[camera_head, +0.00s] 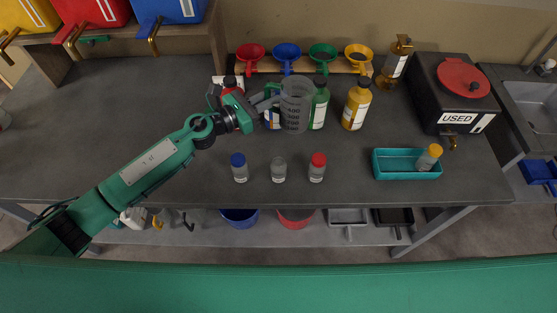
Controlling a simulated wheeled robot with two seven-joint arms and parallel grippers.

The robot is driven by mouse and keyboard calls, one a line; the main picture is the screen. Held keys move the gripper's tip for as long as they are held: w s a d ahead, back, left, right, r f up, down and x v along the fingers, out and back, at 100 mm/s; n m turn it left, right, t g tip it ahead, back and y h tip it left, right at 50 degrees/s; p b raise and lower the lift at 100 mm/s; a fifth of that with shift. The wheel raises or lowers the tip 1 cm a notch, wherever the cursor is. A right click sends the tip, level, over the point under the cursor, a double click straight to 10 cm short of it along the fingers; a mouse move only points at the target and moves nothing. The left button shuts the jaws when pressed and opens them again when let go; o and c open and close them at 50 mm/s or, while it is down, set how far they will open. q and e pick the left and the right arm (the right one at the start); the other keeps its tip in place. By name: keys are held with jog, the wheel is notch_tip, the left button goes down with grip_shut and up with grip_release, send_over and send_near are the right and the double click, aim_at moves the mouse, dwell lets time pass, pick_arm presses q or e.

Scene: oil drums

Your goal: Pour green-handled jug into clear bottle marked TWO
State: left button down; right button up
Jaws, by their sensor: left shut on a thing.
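The green-handled jug (297,104) is a grey see-through beaker with dark markings. It stands upright, at the middle back of the dark counter, in front of a green bottle. My left gripper (262,104) is at the jug's green handle on its left side and shut on it. Whether the jug touches the counter I cannot tell. Three small clear bottles stand in a row at the front: one with a blue cap (239,168), one open or pale-topped (279,169), one with a red cap (317,167). Their markings are too small to read. My right gripper is not in view.
Green (319,103) and yellow (356,104) bottles stand behind and right of the jug. Coloured funnels (287,57) sit on a rack at the wall. A teal tray (406,164) holds an orange-capped bottle (429,157). A black USED box (452,95) stands at right. Left counter is clear.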

pick_arm(q)
jog(key=w+a+r+m+g+h, duration=0.2)
jog(key=w+m+g, duration=0.5)
jog(key=g, duration=0.7)
jog(key=shift+w+a+r+m+g+h, duration=0.35)
jog(key=shift+a+r+m, duration=0.45)
jog(key=shift+r+m, duration=0.6)
jog(key=shift+s+d, duration=0.1)
